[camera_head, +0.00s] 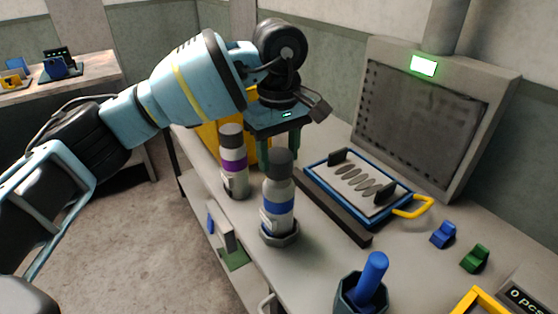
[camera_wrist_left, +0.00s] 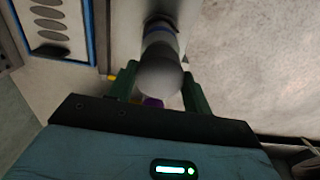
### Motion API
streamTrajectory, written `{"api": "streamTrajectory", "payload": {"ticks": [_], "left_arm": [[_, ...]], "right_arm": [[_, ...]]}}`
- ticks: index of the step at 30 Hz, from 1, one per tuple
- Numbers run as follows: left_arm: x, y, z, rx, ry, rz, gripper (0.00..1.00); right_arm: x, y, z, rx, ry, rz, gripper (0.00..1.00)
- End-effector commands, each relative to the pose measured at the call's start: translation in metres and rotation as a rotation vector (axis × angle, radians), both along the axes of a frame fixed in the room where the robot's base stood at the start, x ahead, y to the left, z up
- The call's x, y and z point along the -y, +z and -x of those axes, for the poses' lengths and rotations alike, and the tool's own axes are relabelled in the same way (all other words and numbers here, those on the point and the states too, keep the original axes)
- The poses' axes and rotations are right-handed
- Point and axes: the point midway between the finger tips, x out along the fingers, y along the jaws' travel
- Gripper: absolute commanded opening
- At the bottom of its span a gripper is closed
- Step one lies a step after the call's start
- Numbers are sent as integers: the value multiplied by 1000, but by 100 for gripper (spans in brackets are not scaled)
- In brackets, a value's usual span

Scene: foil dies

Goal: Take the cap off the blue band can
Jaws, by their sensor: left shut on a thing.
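The gripper is shut on the cap. My right gripper is not in view.
A purple band can (camera_head: 234,162) stands close to the left. A blue tray (camera_head: 318,182) with a yellow handle and a dark bar (camera_head: 335,215) lie to the right. A dark cup (camera_head: 350,288) with a blue item stands in front. A large machine (camera_head: 425,115) backs the bench.

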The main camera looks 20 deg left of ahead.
Motion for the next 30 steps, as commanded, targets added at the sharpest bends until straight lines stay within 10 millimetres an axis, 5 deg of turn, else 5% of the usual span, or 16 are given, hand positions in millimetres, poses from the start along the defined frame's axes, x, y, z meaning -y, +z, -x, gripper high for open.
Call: {"api": "streamTrajectory", "payload": {"ticks": [8, 21, 30], "left_arm": [[-1, 13, 28, -1, -2, 0, 29], [-4, 21, 117, 1, -4, -1, 29], [-5, 25, 154, 0, 0, 0, 29]], "right_arm": [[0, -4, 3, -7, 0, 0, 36], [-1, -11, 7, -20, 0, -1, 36], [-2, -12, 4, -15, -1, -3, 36]]}}
